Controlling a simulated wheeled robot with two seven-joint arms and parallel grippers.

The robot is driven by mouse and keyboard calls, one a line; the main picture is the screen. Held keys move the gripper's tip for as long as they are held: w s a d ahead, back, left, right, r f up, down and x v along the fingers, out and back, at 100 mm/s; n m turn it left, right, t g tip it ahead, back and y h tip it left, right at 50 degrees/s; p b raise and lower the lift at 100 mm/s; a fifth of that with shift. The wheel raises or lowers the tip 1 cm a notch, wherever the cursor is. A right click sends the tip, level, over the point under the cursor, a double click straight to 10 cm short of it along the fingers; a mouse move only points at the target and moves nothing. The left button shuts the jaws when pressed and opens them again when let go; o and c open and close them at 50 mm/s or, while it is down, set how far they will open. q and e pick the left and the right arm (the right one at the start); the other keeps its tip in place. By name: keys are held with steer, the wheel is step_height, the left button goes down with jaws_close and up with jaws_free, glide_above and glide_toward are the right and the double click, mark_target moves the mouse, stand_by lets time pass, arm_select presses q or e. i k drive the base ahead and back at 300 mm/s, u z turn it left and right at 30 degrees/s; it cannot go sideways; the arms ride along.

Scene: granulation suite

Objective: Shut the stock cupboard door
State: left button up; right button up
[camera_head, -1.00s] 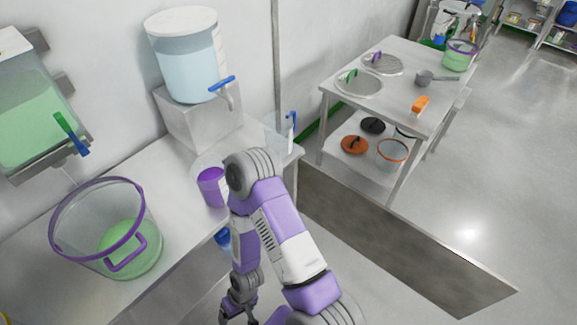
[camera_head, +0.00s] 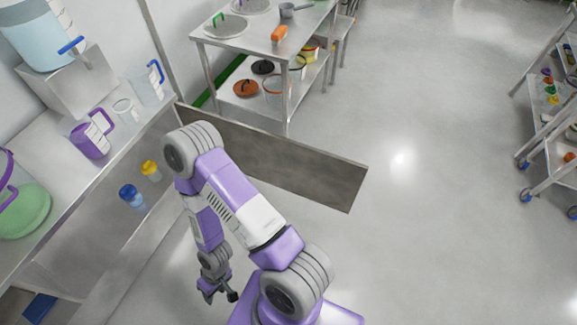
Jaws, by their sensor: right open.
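The stock cupboard door (camera_head: 270,165) is a dull grey panel. It stands wide open, joined near the far right corner of the steel counter and reaching out to the right over the floor. The cupboard under the counter (camera_head: 68,202) is open on this side, and a blue-capped bottle (camera_head: 132,197) and a yellow-capped bottle (camera_head: 151,171) show inside. My right gripper (camera_head: 219,294) is open and empty, low in front of the cupboard. It is apart from the door, on the near side of it. My left gripper is out of view.
On the counter stand a purple jug (camera_head: 92,138), a clear beaker (camera_head: 124,109), a blue-handled jug (camera_head: 150,84) and a green-filled tub (camera_head: 20,208). A steel table (camera_head: 250,42) stands behind the door. A wheeled rack (camera_head: 545,175) is at right. The floor between is clear.

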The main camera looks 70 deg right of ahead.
mark_target(326, 178)
steer(key=k, duration=0.5)
steer(key=z, duration=3.65)
steer(key=i, duration=3.3)
steer(key=u, duration=4.05)
steer(key=i, duration=0.5)
steer(key=u, duration=0.1)
